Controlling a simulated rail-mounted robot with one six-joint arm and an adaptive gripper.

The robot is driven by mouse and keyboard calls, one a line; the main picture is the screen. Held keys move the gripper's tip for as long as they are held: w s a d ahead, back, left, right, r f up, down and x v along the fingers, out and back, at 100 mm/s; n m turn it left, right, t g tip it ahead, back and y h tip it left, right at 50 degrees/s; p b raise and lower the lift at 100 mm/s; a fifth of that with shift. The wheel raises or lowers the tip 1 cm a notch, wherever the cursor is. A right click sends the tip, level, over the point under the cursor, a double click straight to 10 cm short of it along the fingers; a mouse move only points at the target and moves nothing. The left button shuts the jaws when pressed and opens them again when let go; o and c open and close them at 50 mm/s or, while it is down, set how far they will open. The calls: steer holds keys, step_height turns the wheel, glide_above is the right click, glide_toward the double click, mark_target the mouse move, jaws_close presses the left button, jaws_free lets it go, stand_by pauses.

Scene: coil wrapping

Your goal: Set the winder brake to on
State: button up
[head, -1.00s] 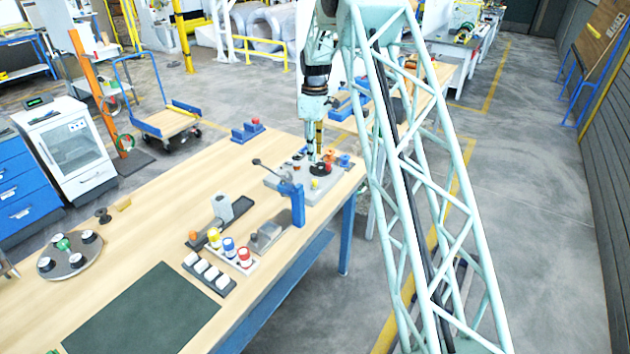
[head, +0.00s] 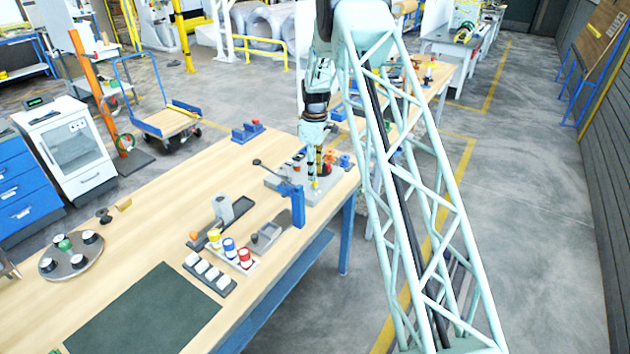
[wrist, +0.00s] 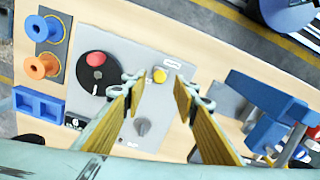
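The winder unit is a grey panel (wrist: 150,45) on the workbench. It carries a black disc (wrist: 93,82) with a red knob (wrist: 96,59), a yellow button (wrist: 160,75) beside a small white label, and a grey rotary knob (wrist: 143,127). The label texts are too small to read, so I cannot tell which control is the brake or how it is set. My gripper (wrist: 159,90) is open and empty above the panel, its fingers either side of the yellow button in the wrist view. In the head view my gripper (head: 314,178) points down over the panel.
A blue post (head: 298,206) with a black-knobbed lever stands close to the panel. Coloured jars (head: 230,248) stand nearer on the bench.

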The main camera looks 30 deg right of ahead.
mark_target(315, 185)
steer(key=shift+f, duration=2.35)
steer(key=shift+c, duration=0.2)
jaws_close()
